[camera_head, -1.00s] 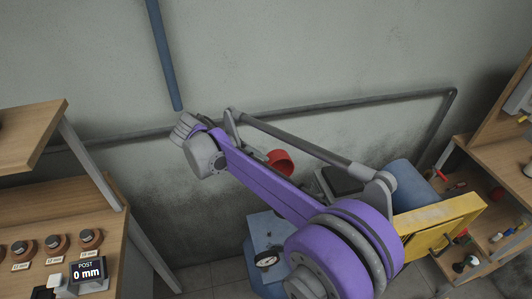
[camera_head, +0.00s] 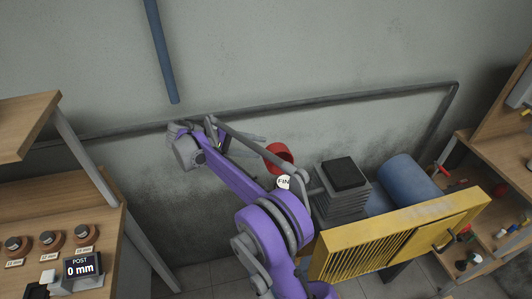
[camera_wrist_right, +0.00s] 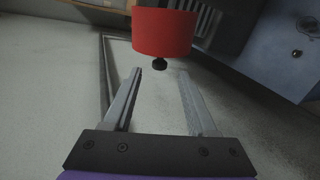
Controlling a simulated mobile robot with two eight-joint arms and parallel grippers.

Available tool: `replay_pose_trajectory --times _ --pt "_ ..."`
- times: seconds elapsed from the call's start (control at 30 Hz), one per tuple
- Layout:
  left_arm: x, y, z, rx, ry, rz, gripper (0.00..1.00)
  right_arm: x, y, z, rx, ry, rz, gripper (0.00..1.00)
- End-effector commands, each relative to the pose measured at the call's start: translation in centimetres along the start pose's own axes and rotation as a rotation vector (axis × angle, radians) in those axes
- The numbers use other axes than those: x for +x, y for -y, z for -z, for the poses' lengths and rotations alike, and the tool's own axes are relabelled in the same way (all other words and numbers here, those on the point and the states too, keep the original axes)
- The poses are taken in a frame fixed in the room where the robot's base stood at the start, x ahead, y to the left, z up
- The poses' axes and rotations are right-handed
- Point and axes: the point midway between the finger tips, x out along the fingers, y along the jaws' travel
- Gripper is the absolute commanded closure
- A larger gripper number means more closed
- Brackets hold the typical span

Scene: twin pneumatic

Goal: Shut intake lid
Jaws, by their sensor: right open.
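A red round part (camera_head: 279,156), which looks like the intake lid, shows in the head view just above a white label reading "FIN" (camera_head: 284,182). It stands tilted, left of a grey finned block. In the right wrist view the red part (camera_wrist_right: 165,33) is at the top, with a small black knob (camera_wrist_right: 159,63) below it. My right gripper (camera_wrist_right: 160,75) is open and empty, its two fingers pointing toward the knob and apart from it. In the head view my purple right arm covers the area below the red part. My left gripper is not in view.
A yellow guard (camera_head: 400,242), a grey finned block (camera_head: 341,190) and a blue tank (camera_head: 410,183) stand right of the arm. A wall pipe (camera_head: 340,103) runs behind. A wooden bench (camera_head: 60,215) with knobs and a display reading 0 mm is at left, shelves at right.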

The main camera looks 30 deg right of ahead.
Motion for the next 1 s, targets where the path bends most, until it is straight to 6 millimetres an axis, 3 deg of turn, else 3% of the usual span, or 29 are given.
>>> replay_pose_trajectory --times 0.1,0.23,0.63,0.93,1.0 --pt "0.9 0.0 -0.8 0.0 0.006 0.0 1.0 2.2 0.2 -0.1 0.0 0.002 0.0 0.42" --pt "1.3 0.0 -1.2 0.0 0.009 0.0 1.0 3.5 0.1 -0.1 0.001 0.001 0.0 0.42" --pt "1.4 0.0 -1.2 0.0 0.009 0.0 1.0 4.0 -0.1 0.0 0.001 -0.001 0.0 0.44" --pt "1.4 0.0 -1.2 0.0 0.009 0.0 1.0 4.0 -0.1 0.0 0.001 -0.001 0.0 0.98" --pt "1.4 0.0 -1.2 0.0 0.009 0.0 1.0 4.0 -0.1 0.0 0.0 -0.001 0.0 1.0"
